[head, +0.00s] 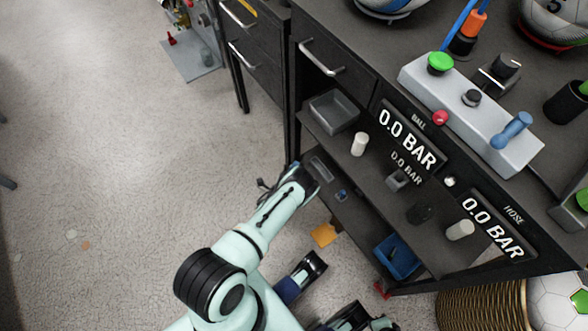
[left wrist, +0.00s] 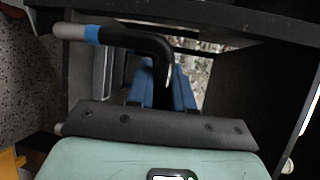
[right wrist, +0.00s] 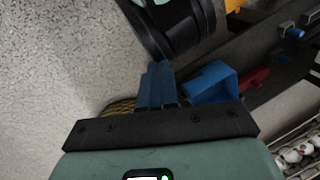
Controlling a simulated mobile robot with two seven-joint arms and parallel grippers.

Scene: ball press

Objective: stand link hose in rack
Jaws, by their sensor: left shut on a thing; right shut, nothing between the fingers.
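The link hose (left wrist: 135,40) is a black bent tube with a blue band and a pale end. In the left wrist view it runs across the top left, and its black end bends down at my left gripper (left wrist: 165,78). The blue fingers are shut on that end, with the grip partly hidden. In the head view my left gripper (head: 298,182) is at the left end of the bench's open shelves, and the hose is hardly visible there. My right gripper (right wrist: 158,75) is shut and empty, low in front of the bench. I cannot clearly make out the rack.
Open floor (head: 110,150) lies left.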

